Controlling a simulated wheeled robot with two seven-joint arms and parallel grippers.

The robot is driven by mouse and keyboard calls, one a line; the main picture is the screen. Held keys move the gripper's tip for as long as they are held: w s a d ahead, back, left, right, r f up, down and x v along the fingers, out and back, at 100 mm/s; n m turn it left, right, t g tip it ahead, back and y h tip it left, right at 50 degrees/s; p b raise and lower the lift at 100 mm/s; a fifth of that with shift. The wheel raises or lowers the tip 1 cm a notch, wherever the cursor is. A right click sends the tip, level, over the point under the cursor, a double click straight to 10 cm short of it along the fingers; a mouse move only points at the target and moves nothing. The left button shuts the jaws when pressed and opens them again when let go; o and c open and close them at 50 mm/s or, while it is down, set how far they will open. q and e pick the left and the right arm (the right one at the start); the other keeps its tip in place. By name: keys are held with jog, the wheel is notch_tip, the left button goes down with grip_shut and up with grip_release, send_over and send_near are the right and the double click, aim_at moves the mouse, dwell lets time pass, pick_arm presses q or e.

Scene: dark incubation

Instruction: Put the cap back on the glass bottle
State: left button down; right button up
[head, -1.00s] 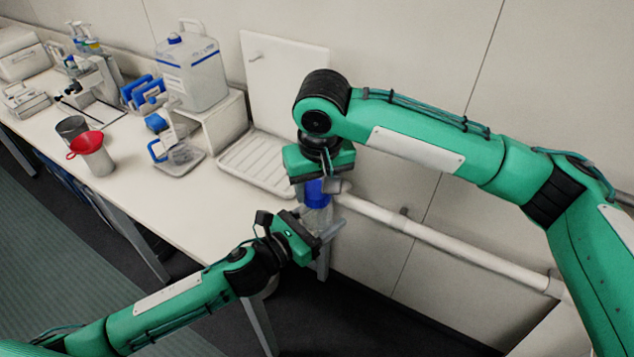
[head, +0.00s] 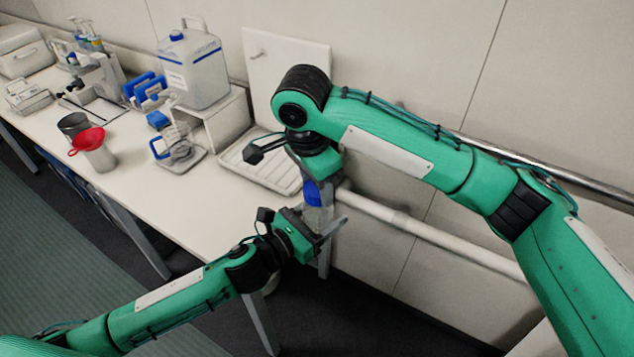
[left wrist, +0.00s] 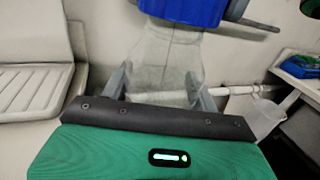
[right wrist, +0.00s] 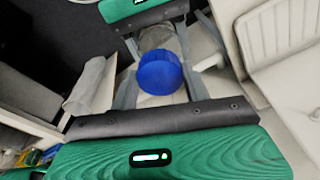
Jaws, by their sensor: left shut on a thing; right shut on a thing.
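The clear glass bottle (head: 319,217) stands upright, held off the right front end of the bench. My left gripper (head: 326,232) is shut around its body, with a finger on each side in the left wrist view (left wrist: 165,75). The blue cap (head: 313,193) sits at the bottle's top, also at the upper edge of the left wrist view (left wrist: 185,10). My right gripper (head: 316,180) comes from above and is shut on the cap. In the right wrist view the round cap (right wrist: 160,73) lies between the fingers and covers the bottle mouth, so the thread is hidden.
A ribbed white drain tray (head: 262,165) is on the bench just left of my right gripper. A large jug (head: 192,75) stands on a white riser, with a red funnel (head: 88,140) further left. A white pipe (head: 420,232) runs along the wall behind the bottle.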

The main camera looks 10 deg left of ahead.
jog(key=m, duration=0.7)
jog(key=shift+w+m+g, duration=0.15)
jog(key=shift+m+g, duration=0.15)
jog(key=shift+g, duration=0.1)
jog(key=o, duration=0.9)
jog(key=shift+o, duration=0.2)
jog(key=shift+r, duration=0.15)
jog(key=shift+r, duration=2.15)
jog(key=shift+c, duration=0.4)
